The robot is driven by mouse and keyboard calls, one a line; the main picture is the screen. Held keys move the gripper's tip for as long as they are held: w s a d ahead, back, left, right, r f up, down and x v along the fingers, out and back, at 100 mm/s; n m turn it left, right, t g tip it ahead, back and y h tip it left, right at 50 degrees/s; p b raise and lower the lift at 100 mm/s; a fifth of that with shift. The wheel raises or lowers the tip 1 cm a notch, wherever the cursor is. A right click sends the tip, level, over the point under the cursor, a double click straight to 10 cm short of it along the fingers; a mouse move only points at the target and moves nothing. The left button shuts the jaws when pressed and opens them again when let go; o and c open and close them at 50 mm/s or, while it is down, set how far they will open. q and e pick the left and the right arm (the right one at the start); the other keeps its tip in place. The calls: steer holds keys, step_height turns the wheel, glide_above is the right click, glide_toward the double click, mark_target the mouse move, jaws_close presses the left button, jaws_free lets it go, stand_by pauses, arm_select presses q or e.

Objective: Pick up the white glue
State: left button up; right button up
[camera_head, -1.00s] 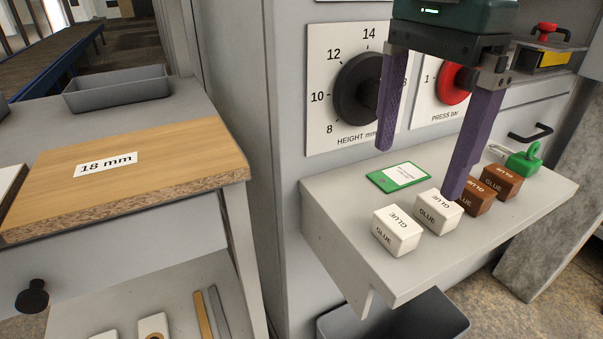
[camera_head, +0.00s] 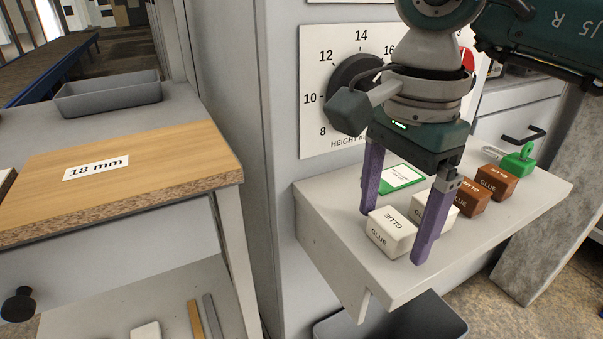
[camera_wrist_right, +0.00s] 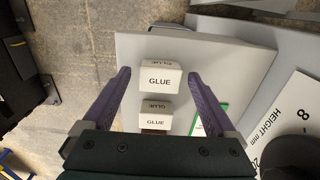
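Two white glue blocks stand on the grey shelf (camera_head: 350,250). The nearer white glue (camera_head: 391,232) is at the front left; it also shows in the right wrist view (camera_wrist_right: 159,79). The second white glue (camera_head: 420,208) is just behind it, partly hidden by a finger. My right gripper (camera_head: 393,238) is open, with its purple fingers reaching down on either side of the nearer white glue. In the right wrist view, gaps show between the fingers and the block. My left gripper is not in view.
Two brown glue blocks (camera_head: 496,183) stand farther right on the shelf. A green-edged card (camera_head: 402,180) lies behind the white blocks, and a green padlock-like item (camera_head: 518,160) sits at the far right. The machine's front with a black dial (camera_head: 352,80) rises close behind.

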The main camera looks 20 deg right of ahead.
steer(key=c, duration=1.3)
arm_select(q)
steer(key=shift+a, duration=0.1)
arm_select(e)
steer(key=shift+r, duration=0.1)
